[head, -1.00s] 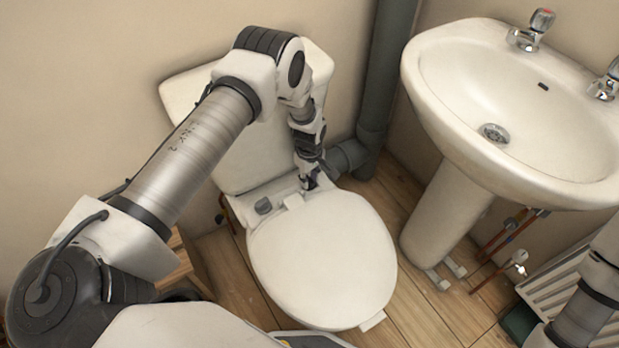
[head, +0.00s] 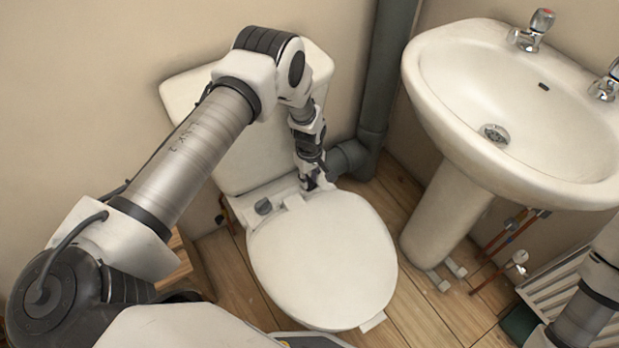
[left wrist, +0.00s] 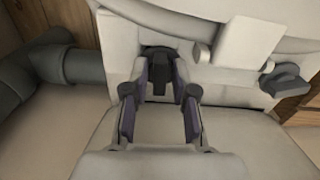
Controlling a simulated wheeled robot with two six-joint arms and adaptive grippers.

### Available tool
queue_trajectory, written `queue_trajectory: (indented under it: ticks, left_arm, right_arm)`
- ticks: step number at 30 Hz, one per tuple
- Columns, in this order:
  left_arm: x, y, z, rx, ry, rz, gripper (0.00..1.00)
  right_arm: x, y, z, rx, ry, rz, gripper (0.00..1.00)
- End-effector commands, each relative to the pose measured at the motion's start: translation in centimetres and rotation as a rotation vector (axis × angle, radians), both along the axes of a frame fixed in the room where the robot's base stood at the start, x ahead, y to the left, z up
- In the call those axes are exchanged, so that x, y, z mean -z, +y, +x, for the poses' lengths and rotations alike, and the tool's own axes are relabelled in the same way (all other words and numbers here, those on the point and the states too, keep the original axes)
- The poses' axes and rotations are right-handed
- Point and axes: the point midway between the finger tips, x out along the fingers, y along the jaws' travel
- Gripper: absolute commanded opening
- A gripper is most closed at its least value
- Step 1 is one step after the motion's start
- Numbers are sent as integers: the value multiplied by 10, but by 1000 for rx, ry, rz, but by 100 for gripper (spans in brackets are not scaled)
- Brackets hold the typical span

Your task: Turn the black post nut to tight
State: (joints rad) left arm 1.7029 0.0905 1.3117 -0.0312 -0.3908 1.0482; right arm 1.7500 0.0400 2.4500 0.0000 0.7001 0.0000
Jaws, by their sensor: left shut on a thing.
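The toilet's seat hinge has two dark post nuts at the back. One black nut (left wrist: 157,60) lies between the fingers of my left gripper (left wrist: 160,82) in the left wrist view, and the gripper is shut on it. In the head view my left gripper (head: 314,181) points down at the right hinge post behind the lid, and hides that nut. The other dark nut (head: 263,206) stands free on the left hinge post; it also shows at the right of the left wrist view (left wrist: 287,80). My right gripper is out of view.
The closed white toilet lid (head: 322,262) lies in front of the hinge, with the cistern (head: 190,95) behind. A grey waste pipe (head: 372,110) stands close to the right of my left gripper. A pedestal sink (head: 440,215) is further right.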

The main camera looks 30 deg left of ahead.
Motion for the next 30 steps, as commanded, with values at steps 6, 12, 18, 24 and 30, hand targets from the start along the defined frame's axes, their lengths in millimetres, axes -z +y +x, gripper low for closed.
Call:
queue_trajectory:
  ticks: [6, 12, 18, 24, 30]
  left_arm:
    - [0, 0, 0, 0, 0, 0, 0]
    - [0, 0, 0, 0, 0, 0, 0]
    - [0, 0, 0, 0, 0, 0, 0]
    - [0, 0, 0, 0, 0, 0, 52]
    - [0, 0, 0, 0, 1, 0, 52]
  right_arm:
    - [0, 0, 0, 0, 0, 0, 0]
    - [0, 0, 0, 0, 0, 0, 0]
    - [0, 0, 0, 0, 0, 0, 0]
    - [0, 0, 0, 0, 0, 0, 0]
    - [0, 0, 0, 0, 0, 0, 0]
